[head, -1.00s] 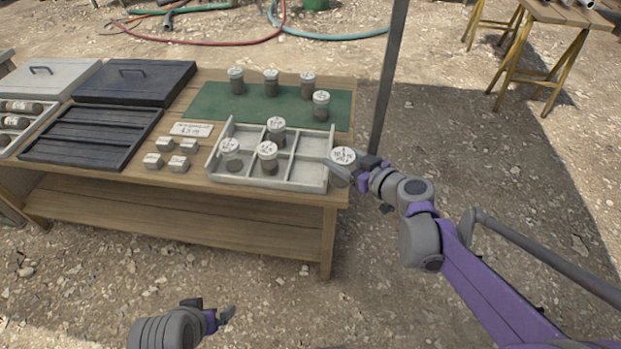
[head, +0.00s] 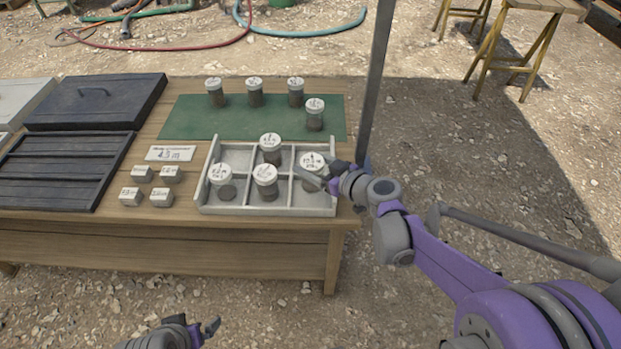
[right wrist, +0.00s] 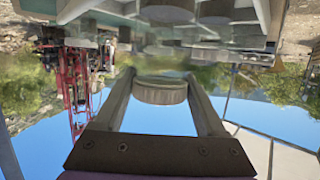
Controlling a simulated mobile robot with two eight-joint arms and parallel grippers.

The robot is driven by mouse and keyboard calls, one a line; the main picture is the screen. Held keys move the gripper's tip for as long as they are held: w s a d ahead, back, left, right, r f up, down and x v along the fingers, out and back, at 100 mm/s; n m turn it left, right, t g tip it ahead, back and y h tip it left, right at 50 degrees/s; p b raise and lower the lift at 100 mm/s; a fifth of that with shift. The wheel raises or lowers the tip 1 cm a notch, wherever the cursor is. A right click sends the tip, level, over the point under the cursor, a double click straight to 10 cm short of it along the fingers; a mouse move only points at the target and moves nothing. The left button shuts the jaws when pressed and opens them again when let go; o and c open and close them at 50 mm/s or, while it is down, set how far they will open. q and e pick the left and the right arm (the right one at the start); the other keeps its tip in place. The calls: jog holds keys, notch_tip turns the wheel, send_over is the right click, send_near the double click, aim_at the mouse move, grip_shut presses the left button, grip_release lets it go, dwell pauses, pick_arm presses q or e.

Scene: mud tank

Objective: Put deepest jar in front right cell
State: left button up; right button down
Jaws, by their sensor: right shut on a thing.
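The grey-white tray (head: 204,198) has two rows of three cells. Jars with written white lids stand in its front left cell (head: 222,182), front middle cell (head: 266,183) and back middle cell (head: 270,149). My right gripper (head: 319,174) is shut on a white-lidded jar (head: 312,160), held upright over the tray's right column, near the front right cell. I cannot tell whether it touches the floor. The held jar's lid (right wrist: 160,92) shows between the fingers in the right wrist view. My left gripper (head: 197,329) is open and empty, low in front of the table.
Several jars stand on the green mat (head: 190,121) behind the tray. Small white label blocks (head: 161,197) and a written card (head: 170,153) lie left of the tray. A dark slatted tray (head: 60,170) is farther left. A grey pole (head: 375,80) rises behind my right gripper.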

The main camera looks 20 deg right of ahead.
jog(key=shift+f+b, duration=0.55)
jog(key=shift+f, duration=1.5)
jog(key=shift+f, duration=0.25)
grip_release()
jog(key=shift+r, duration=0.1)
